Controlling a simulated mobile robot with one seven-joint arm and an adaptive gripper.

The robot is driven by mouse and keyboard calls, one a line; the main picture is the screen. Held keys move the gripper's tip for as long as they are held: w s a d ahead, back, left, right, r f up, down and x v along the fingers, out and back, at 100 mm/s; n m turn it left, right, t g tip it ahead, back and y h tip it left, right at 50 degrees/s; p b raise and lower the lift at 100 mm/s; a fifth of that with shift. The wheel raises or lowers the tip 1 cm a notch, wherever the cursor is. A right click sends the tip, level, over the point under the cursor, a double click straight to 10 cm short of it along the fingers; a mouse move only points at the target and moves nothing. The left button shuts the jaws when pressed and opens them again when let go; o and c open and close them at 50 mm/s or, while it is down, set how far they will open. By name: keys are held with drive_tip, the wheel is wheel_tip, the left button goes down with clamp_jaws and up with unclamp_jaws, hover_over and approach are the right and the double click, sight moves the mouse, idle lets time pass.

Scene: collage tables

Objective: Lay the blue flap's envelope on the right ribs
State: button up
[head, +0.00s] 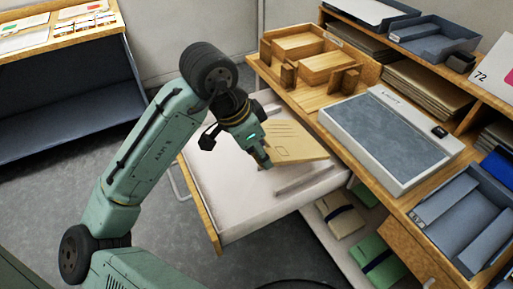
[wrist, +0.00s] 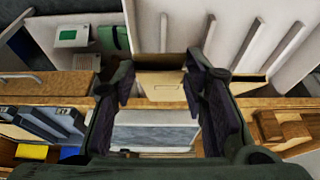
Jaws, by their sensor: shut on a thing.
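My gripper (head: 266,162) is shut on a tan envelope (head: 295,142) with dark printed lines, held tilted above the open white drawer (head: 235,205). No blue flap shows on the side I see. In the wrist view the envelope (wrist: 160,86) appears as a tan strip between the two dark fingers. Raised ribs (head: 305,180) on the drawer floor lie just below and to the right of the envelope in the head view. Several pale ribs (wrist: 245,43) also show in the wrist view. The arm and envelope hide part of the drawer's far end.
A wooden organizer (head: 305,55) and a grey-topped white device (head: 390,135) stand on the counter beside the drawer. Blue-grey trays (head: 465,220) are at right. A lower shelf holds a beige bundle (head: 340,217) and a green bundle (head: 378,262). The drawer's near floor is bare.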

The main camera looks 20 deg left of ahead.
drive_tip(key=w+d+b+x, duration=0.1)
drive_tip(key=b+x, duration=0.3)
drive_tip(key=x, duration=0.5)
drive_tip(key=shift+w+r+b, duration=0.3)
drive_tip(key=shift+r+b, duration=0.05)
drive_tip(key=shift+b, duration=0.05)
drive_tip(key=shift+d, duration=0.1)
drive_tip(key=o, duration=1.1)
drive_tip(key=shift+o, duration=0.2)
drive_tip(key=v, duration=1.2)
